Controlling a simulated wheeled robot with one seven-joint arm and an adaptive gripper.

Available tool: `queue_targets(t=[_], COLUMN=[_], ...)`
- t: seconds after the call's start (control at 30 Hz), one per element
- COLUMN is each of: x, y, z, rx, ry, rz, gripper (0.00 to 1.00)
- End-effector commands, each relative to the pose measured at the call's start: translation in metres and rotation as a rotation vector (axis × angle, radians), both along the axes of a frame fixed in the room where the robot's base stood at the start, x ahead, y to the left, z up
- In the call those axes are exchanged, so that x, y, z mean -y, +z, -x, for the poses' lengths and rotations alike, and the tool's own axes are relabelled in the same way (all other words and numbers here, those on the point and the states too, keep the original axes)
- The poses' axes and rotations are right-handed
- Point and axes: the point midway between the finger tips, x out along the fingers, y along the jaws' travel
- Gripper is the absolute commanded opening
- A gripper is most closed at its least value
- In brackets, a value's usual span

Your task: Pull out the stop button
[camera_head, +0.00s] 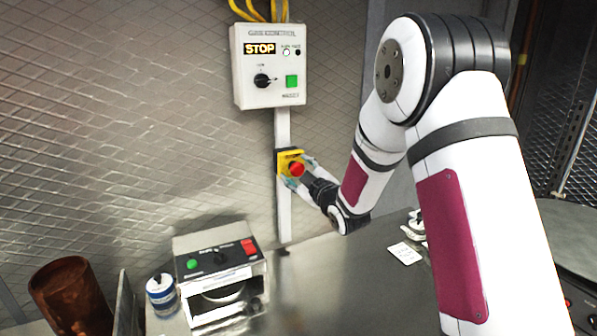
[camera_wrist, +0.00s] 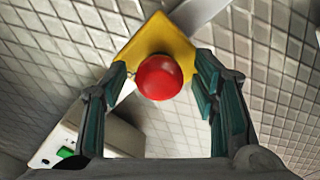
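The stop button is a round red knob (camera_head: 297,170) on a yellow plate (camera_head: 285,158), fixed to a white vertical post below the control box. In the wrist view the red knob (camera_wrist: 159,77) sits in front of the yellow plate (camera_wrist: 158,38), between my fingers. My gripper (camera_head: 297,173) is at the button, with one finger on each side of it. In the wrist view my gripper (camera_wrist: 160,82) is open, with a gap between the knob and each finger. The right finger looks nearer the plate's edge. Whether either finger touches the plate I cannot tell.
A white control box (camera_head: 270,98) with a lit STOP sign, a black dial and a green button hangs above. A steel device (camera_head: 225,300) with green and red buttons stands on the steel counter (camera_head: 350,285). A white-and-blue can (camera_head: 161,294) and brown pot (camera_head: 70,300) are left.

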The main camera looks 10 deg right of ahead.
Motion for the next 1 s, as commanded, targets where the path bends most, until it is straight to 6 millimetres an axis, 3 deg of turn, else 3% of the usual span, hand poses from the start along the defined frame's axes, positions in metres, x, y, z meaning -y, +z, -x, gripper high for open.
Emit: queue_targets(t=[0.03,0.2,0.23,0.77,0.8,0.87,1.0], x=[0.0001,0.0001,0.0000,0.0017,0.0016,0.0016,0.0016], y=[0.0001,0.0001,0.0000,-0.0013,-0.0013,-0.0012,-0.0006], z=[0.0001,0.0002,0.0002,0.0091,0.0092,0.0091,0.0086], rx=[0.000,0.000,0.000,-0.003,-0.003,-0.003,-0.001], ry=[0.000,0.000,0.000,0.001,0.001,0.001,0.000], rz=[0.000,0.000,0.000,0.001,0.001,0.001,0.000], gripper=[0.43,0.04,0.00,0.00,0.42,0.54,0.54])
